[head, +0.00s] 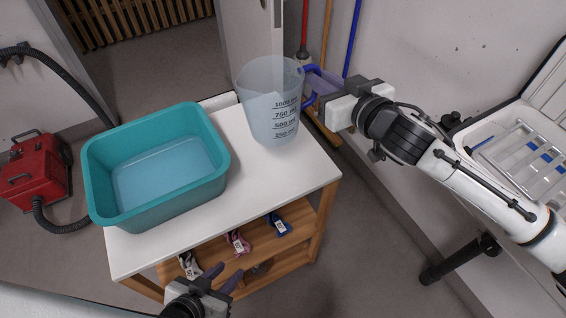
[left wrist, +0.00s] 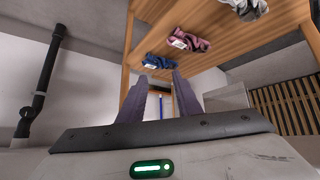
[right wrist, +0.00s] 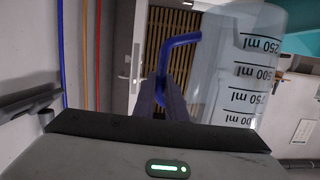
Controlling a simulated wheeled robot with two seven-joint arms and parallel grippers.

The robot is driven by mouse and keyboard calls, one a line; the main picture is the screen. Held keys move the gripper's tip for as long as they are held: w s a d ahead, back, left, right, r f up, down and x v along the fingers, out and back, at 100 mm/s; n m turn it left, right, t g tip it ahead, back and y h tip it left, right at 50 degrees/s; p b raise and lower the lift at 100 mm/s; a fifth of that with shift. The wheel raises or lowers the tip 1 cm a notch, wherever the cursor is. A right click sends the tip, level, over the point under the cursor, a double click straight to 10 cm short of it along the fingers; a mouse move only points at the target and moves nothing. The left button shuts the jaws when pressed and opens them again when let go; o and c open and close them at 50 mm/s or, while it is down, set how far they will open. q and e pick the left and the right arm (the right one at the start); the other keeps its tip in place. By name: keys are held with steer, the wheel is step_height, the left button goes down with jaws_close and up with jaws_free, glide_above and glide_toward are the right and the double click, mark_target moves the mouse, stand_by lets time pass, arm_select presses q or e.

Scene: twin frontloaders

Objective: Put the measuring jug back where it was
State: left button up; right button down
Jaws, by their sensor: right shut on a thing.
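The measuring jug (head: 268,98) is clear with a blue handle and dark volume marks. It is upright over the back right part of the white tabletop (head: 246,176); I cannot tell whether its base touches the top. My right gripper (head: 318,84) is shut on the jug's blue handle, from the right. The right wrist view shows the handle (right wrist: 181,41) between the fingers and the jug wall (right wrist: 222,75) beside them. My left gripper (head: 222,280) is open and empty, low in front of the shelf unit; its spread fingers show in the left wrist view (left wrist: 160,95).
A teal basin (head: 210,168) with bluish water takes the left of the tabletop. Folded cloth-like items (head: 238,241) lie on the shelf below. A red case (head: 32,172) with a hose stands at left. Broom handles (head: 327,35) lean behind the jug. The tabletop's front right is clear.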

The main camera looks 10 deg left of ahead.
step_height(320, 180, down, 11)
steer(key=w+d+b, duration=0.1)
steer(key=b, duration=0.1)
steer(key=shift+d, duration=0.25)
steer(key=c, duration=1.8)
jaws_free()
